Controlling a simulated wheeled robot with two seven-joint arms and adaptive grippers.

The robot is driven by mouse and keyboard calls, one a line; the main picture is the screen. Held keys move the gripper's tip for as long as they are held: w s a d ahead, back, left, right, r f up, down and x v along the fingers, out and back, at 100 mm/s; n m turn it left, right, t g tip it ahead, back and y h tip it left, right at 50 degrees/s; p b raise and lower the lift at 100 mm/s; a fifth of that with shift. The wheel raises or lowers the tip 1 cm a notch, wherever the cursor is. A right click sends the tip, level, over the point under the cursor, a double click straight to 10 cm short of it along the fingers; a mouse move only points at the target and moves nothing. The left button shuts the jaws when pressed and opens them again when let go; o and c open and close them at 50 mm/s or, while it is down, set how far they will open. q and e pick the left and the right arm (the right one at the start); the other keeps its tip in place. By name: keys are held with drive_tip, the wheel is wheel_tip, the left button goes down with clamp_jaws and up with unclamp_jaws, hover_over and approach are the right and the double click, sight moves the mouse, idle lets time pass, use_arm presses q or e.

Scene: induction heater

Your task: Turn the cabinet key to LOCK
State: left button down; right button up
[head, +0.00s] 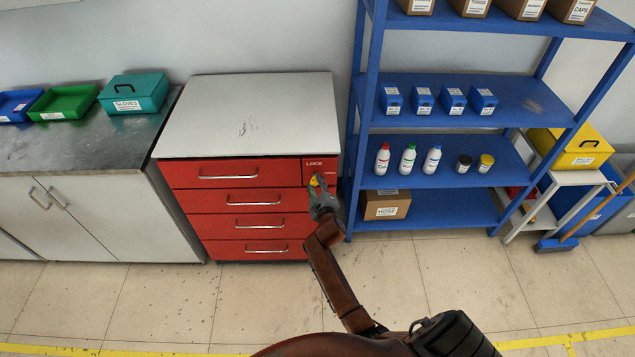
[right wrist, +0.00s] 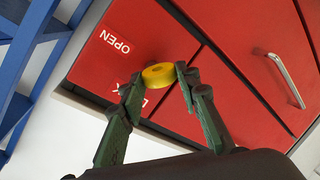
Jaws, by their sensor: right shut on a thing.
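An OPEN label (right wrist: 114,41) shows left of the key there, and another label is partly hidden behind a finger. I cannot tell exactly which way the key points. My left gripper is out of view.
A blue shelf rack (head: 450,212) with bottles and boxes stands close to the cabinet's right. A grey counter (head: 60,146) with trays adjoins its left. The cabinet's white top (head: 250,110) is bare, and the floor in front is clear.

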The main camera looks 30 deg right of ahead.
drive_tip(key=n, duration=0.1)
drive_tip(key=n+g+h+p, duration=0.1)
drive_tip(key=shift+w+a+n, duration=0.15)
drive_tip(key=shift+n, duration=0.25)
drive_tip(key=shift+a+n+g+h+p, duration=0.1)
drive_tip(key=shift+n+g+h+p, duration=0.35)
drive_tip(key=shift+n, duration=0.75)
drive_tip(key=o, duration=1.2)
drive_tip(key=shift+c, duration=0.2)
